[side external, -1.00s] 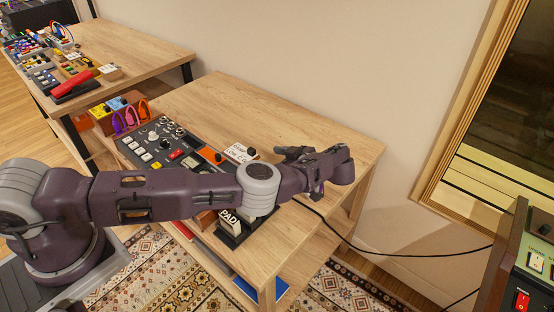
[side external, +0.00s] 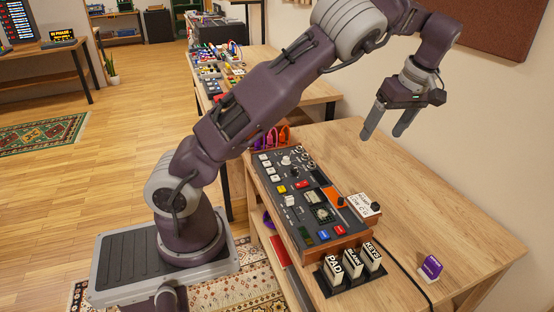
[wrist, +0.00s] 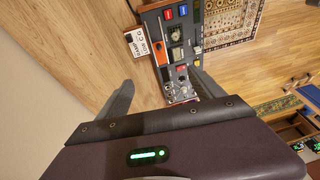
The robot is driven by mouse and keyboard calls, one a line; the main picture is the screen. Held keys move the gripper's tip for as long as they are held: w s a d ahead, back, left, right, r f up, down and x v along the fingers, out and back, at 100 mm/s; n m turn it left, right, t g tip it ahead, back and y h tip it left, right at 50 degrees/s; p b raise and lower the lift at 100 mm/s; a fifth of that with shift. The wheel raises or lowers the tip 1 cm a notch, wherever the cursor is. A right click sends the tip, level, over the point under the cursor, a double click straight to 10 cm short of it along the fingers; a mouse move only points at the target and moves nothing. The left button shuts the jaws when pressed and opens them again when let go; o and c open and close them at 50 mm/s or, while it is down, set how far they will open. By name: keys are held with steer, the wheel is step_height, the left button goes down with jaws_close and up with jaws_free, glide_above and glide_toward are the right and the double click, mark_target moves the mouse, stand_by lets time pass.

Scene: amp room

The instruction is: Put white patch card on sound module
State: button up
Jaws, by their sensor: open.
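The sound module (side external: 312,205), a dark console with orange ends and several buttons and knobs, lies on the wooden table; it also shows in the wrist view (wrist: 177,35). Three white cards labelled PAD (side external: 333,268), BLANK (side external: 352,265) and KEYS (side external: 372,256) stand upright in a black rack (side external: 345,288) before the module's near end. I cannot tell which is the white patch card. My gripper (side external: 383,135) is open and empty, high above the table's back part, with its fingers pointing down. In the wrist view, my gripper (wrist: 162,82) has nothing between its fingers.
A purple card (side external: 431,266) stands near the table's right edge. A black cable (side external: 408,275) runs across the front. The tabletop (side external: 420,205) right of the module is mostly bare.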

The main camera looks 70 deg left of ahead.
steer(key=s+d+r+m+t+h, duration=0.25)
steer(key=s+r+m, duration=0.2)
steer(key=s, duration=0.35)
steer(key=s+d+r+m+t+h, duration=0.1)
steer(key=s+d+r+m+h, duration=0.1)
steer(key=s+d+r+m, duration=0.45)
steer(key=s+d+f+m+t, duration=0.1)
steer(key=s+f+m, duration=0.1)
steer(key=s, duration=0.6)
steer(key=s+d+f+m+t+y, duration=0.1)
steer(key=s+f+m+t, duration=0.1)
steer(key=s, duration=0.6)
steer(key=f+m, duration=0.1)
steer(key=m, duration=0.1)
steer(key=shift+s+d+m, duration=0.2)
steer(key=shift+s+m, duration=0.1)
steer(key=shift+m, duration=0.1)
